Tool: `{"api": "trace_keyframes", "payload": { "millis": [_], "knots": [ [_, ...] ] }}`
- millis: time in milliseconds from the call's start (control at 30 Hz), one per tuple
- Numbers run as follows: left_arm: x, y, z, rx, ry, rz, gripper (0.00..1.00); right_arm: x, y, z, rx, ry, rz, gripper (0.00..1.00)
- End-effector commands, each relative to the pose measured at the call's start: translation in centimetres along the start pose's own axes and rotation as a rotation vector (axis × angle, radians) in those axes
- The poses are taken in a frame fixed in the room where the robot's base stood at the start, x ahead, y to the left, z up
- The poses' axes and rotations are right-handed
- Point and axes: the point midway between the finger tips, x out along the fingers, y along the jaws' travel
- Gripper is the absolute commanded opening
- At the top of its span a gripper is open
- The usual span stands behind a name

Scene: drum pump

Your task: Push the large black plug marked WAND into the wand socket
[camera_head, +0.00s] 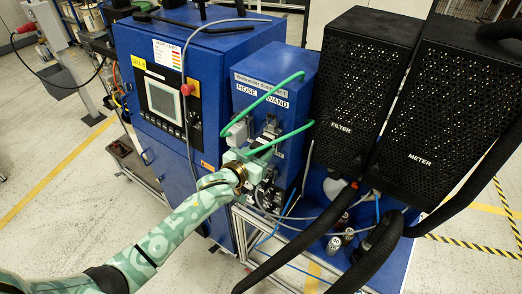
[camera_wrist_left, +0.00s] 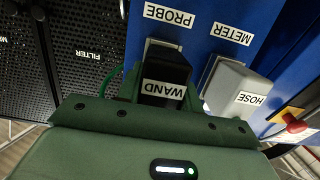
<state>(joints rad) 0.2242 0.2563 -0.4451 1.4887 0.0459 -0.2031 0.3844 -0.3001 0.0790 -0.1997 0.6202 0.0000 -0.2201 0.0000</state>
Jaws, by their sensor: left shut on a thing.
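The large black plug (camera_wrist_left: 164,78) with a white WAND label is in the middle of the left wrist view, in front of the blue panel near a PROBE label (camera_wrist_left: 169,15). My left gripper (camera_head: 258,163) is at the front of the blue socket box (camera_head: 262,82) in the head view. In the left wrist view its green body (camera_wrist_left: 160,140) fills the bottom, and it is shut on the black plug. The box carries a WAND label (camera_head: 278,102) in the head view. The plug's far end is hidden, so I cannot tell how deep it sits. My right gripper is not in view.
A grey HOSE plug (camera_wrist_left: 236,92) is right beside the black plug, near a METER label (camera_wrist_left: 234,34). Green cables (camera_head: 272,92) loop in front of the box. Black perforated FILTER (camera_head: 360,90) and METER (camera_head: 450,110) housings stand to the right, with thick black hoses below.

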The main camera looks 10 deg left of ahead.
Motion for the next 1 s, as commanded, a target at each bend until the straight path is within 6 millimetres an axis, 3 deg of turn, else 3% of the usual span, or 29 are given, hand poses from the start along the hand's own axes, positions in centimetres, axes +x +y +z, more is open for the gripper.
{"api": "trace_keyframes", "payload": {
  "millis": [1000],
  "knots": [
    [1.1,0.0,-0.2,0.0,0.002,0.001,0.09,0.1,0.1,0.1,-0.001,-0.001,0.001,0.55]
  ]
}}
